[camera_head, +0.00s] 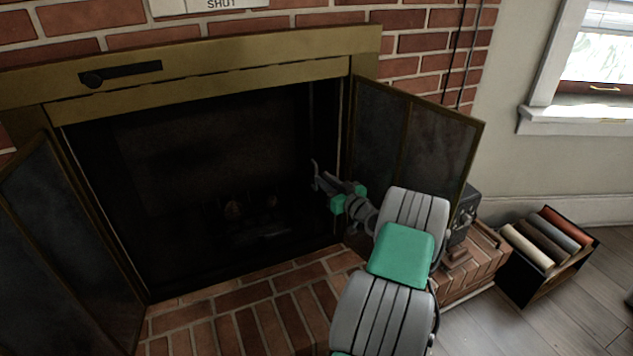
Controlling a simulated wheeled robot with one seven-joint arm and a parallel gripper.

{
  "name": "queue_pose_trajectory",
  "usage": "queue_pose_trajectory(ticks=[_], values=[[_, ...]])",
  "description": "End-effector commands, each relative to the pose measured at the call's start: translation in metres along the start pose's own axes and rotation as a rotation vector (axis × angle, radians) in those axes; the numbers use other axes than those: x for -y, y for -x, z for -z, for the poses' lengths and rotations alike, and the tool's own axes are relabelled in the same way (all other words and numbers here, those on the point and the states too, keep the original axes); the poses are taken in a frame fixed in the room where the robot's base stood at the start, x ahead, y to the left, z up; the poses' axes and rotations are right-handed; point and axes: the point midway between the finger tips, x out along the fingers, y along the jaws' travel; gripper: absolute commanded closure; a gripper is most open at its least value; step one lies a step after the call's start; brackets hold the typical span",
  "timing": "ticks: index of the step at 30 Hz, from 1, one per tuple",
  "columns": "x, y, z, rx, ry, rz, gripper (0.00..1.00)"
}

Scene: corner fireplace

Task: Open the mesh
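The fireplace opening (200,190) is dark, and I cannot clearly make out the mesh in it. A thin dark vertical strip (311,115) hangs near its right side; I cannot tell whether it is mesh. The right framed door (415,135) and the left framed door (65,240) are both swung outward. My gripper (316,177) is at the right part of the opening, left of the right door. Its fingers are small and dark against the firebox, so their opening and any contact are unclear.
A brass frame (220,68) with a dark slider tops the opening. The brick hearth (255,315) is clear in front. A dark box-like object (462,215) stands behind the right door, and a rack of colored rolls (545,250) is on the floor at right.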

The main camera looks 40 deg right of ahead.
Motion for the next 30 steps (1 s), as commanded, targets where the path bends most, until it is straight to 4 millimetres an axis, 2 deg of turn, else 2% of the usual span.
queue_pose_trajectory(ticks=[3,9,16,23,30], values=[[0.002,-0.024,-0.003,0.000,0.001,0.004,0.81],[0.001,-0.044,-0.001,0.002,0.000,0.001,0.81],[0.001,-0.045,-0.001,0.003,-0.001,0.001,0.81],[0.001,-0.045,-0.001,0.003,-0.001,0.001,1.00],[0.001,-0.045,-0.001,0.003,-0.001,0.001,1.00]])
